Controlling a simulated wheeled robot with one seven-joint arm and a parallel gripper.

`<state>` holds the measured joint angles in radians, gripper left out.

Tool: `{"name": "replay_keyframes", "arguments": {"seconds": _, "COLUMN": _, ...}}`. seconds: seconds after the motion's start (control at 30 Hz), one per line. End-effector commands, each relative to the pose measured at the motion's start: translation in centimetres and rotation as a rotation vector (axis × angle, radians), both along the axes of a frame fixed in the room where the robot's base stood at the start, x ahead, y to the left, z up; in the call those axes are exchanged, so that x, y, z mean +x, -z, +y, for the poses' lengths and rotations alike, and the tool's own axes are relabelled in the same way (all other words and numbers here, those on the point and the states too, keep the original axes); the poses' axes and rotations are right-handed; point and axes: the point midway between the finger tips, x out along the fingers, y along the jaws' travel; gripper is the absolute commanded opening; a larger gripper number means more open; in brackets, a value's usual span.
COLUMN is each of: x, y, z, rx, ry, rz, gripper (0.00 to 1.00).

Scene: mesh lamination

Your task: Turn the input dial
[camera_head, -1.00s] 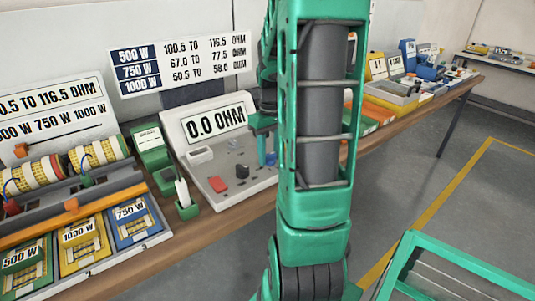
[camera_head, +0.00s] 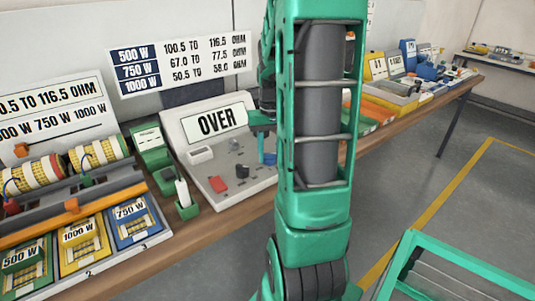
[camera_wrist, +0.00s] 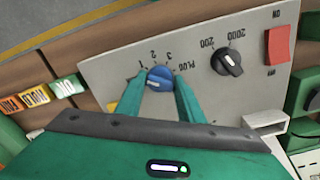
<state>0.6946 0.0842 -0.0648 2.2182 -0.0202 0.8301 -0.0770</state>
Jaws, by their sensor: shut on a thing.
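The input dial (camera_wrist: 160,78) is a blue knob on the meter's light grey panel, with marks 1, 2, 3 and PLUG around it in the wrist view. My gripper (camera_wrist: 161,84) is shut on the dial, a green finger on each side. A pale line on the knob points toward the left, but its exact mark is hard to read. In the head view the dial (camera_head: 269,159) is partly hidden by my arm. The meter's display (camera_head: 221,121) reads OVER.
A black range dial (camera_wrist: 227,62) marked 200 and 2000 and a red switch (camera_wrist: 277,45) sit beside the blue dial. A green holder (camera_head: 187,208) stands left of the meter. Coloured resistor trays (camera_head: 80,243) lie further left on the bench.

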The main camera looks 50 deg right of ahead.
Motion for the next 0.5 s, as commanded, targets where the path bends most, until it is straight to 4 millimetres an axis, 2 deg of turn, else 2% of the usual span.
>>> {"name": "replay_keyframes", "arguments": {"seconds": 0.2, "x": 0.15, "y": -0.06, "z": 0.11, "rx": 0.001, "ry": 0.136, "rz": -0.002, "gripper": 0.12}}
{"name": "replay_keyframes", "arguments": {"seconds": 0.5, "x": 0.18, "y": -0.07, "z": 0.14, "rx": 0.001, "ry": 0.243, "rz": -0.002, "gripper": 0.12}}
